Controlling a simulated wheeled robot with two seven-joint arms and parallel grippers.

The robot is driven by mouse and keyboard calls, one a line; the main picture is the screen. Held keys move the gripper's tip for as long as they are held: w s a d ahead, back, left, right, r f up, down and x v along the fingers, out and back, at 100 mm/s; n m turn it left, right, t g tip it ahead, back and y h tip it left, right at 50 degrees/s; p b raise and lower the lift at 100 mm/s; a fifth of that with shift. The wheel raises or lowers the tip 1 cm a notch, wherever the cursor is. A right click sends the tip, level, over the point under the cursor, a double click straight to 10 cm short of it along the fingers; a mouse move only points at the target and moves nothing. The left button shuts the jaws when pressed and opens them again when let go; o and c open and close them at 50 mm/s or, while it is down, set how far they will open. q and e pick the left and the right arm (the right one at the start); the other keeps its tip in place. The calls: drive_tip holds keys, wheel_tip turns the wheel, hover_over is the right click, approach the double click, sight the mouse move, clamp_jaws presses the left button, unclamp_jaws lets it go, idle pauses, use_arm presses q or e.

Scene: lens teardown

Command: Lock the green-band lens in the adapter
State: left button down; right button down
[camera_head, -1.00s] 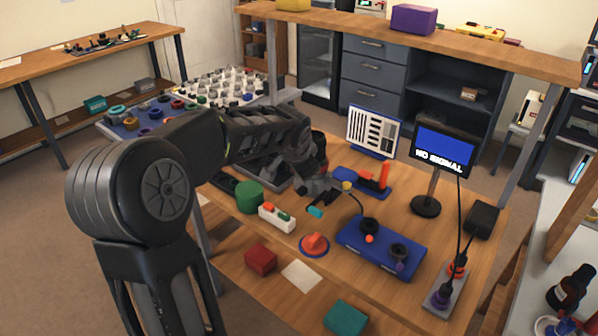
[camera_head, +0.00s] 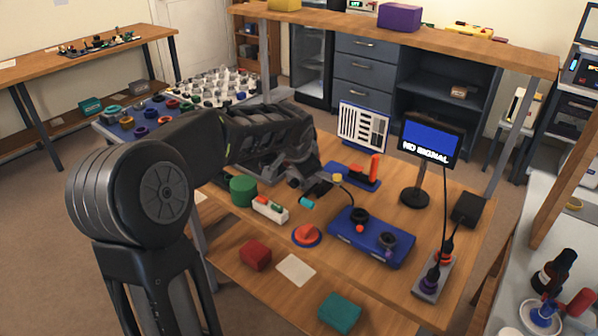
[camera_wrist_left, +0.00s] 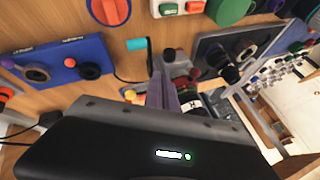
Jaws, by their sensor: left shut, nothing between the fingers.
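My left gripper (camera_head: 322,188) hangs over the back half of the bench, shut and empty; its fingers (camera_wrist_left: 162,88) also show in the left wrist view. A black lens-like cylinder with a pale band (camera_wrist_left: 192,104) is close beside the fingers, partly hidden by my wrist. A dark plate (camera_wrist_left: 208,44) with a round mount and a black cylinder lies beyond. The blue box (camera_head: 345,245) carries two black round fittings and a red button. I cannot tell which part is the adapter. My right gripper is not in view.
A small cyan cylinder (camera_head: 306,202), a white button box (camera_head: 269,209), a green cylinder (camera_head: 243,191) and a red knob (camera_head: 307,235) are near my gripper. A monitor (camera_head: 430,140) stands to the right. A blue stand with red upright (camera_head: 374,168) is behind.

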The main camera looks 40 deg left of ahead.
use_arm(q)
drive_tip(key=a+v, duration=0.1)
drive_tip(key=v, duration=0.8)
drive_tip(key=shift+s+r+b, duration=0.35)
